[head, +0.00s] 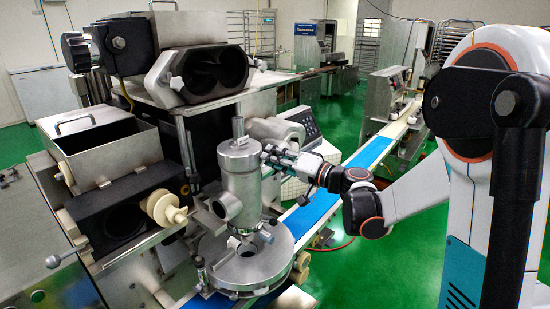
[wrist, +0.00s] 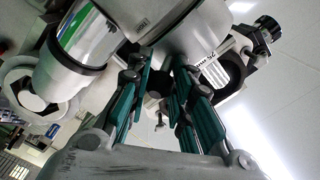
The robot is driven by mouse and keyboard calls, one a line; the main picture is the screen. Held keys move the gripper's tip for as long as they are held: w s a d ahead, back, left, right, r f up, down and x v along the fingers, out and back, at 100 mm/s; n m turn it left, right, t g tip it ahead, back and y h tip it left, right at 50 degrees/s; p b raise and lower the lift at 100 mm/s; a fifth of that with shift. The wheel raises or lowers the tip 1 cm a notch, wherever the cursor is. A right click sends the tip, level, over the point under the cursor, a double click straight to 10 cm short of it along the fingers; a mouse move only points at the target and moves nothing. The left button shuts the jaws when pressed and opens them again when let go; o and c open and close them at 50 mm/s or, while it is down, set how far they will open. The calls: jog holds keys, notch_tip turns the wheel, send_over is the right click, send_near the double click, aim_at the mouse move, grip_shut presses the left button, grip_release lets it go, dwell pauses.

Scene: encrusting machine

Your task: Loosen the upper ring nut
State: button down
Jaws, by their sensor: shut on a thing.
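The upper ring nut (head: 237,156) is the wide steel band around the top of the upright metal cylinder in the head view. It also shows as a large rounded metal body (wrist: 180,22) at the top of the wrist view. My gripper (head: 266,153) reaches it from the right, at the height of the band. In the wrist view my gripper's teal-padded fingers (wrist: 164,70) point up at the ring nut and are shut on it. The exact contact is hard to make out, and the ring's far side is hidden.
Below the cylinder is a round steel disc (head: 250,262). A large steel hopper (head: 110,146) and a black twin-bore housing (head: 200,72) stand left and above. A blue conveyor belt (head: 312,210) runs behind my gripper. Green floor (head: 425,245) is open at the right.

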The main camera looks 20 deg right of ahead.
jog(key=shift+s+a+m+t+h, duration=0.35)
jog(key=shift+s+m+t+h, duration=0.25)
jog(key=shift+h, duration=0.3)
jog(key=shift+s+a+m+t+h, duration=0.4)
jog(key=shift+m+h, duration=0.35)
jog(key=shift+h, duration=0.15)
jog(key=shift+s+a+m+t+h, duration=0.45)
jog(key=shift+m+h, duration=0.2)
jog(key=shift+h, duration=0.25)
jog(key=shift+d, duration=0.15)
jog(key=c, duration=1.4)
grip_release()
jog(key=shift+w, duration=0.1)
jog(key=v, duration=1.2)
